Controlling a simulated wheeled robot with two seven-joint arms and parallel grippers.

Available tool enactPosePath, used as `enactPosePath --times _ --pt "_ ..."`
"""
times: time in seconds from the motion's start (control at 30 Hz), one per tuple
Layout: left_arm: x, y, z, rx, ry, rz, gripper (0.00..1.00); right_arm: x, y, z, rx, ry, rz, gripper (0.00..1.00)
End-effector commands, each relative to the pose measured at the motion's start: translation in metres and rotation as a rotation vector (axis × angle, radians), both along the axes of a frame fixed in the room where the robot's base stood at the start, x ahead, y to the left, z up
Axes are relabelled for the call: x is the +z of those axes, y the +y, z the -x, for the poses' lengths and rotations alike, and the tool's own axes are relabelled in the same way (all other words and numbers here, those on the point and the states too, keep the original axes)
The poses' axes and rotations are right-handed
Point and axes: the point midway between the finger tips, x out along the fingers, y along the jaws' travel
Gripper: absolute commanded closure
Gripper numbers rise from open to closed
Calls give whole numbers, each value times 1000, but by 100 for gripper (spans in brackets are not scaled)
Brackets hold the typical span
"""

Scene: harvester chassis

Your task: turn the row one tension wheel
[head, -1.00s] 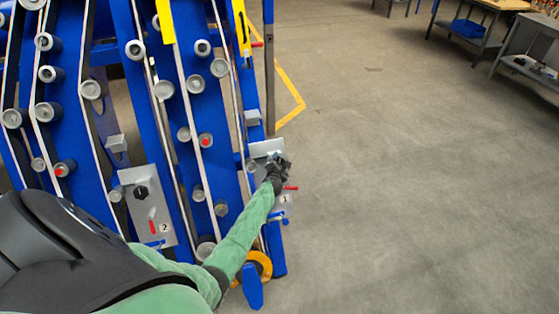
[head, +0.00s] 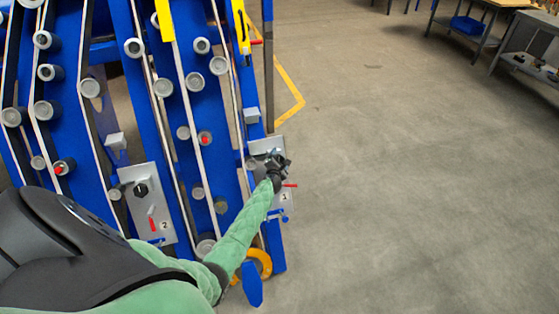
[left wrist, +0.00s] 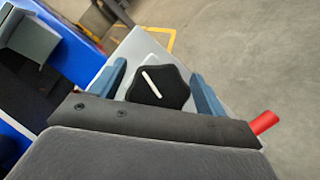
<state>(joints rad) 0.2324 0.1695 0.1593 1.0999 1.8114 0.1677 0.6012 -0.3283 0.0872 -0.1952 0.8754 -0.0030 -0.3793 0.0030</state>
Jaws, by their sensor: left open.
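The row one tension wheel (left wrist: 158,86) is a black lobed knob with a white line, on a grey plate marked 1 (head: 265,147). The white line tilts from upper left to lower right in the left wrist view. My left gripper (head: 277,160) is at this plate and hides the wheel in the head view. In the left wrist view its two blue-grey fingers (left wrist: 160,88) stand open on either side of the wheel, with gaps showing. A red lever (left wrist: 264,122) shows to the right of the gripper. My right gripper is not in view.
A similar plate marked 2 (head: 148,205) with a black knob and a red lever is to the left. Blue frame beams with belts and rollers fill the left side. Open concrete floor (head: 400,180) lies right; workbenches stand at the upper right.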

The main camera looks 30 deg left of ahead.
Motion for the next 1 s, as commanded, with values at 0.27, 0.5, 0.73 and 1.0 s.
enactPosePath --times 0.27,0.5,0.73,1.0 --pt "7 -9 22 -1 1 0 25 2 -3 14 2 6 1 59" --pt "13 -22 51 -1 1 0 25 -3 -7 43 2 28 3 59" --pt "16 -29 67 -1 1 0 25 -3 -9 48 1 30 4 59" --pt "17 -30 70 -1 1 0 25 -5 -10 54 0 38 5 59"
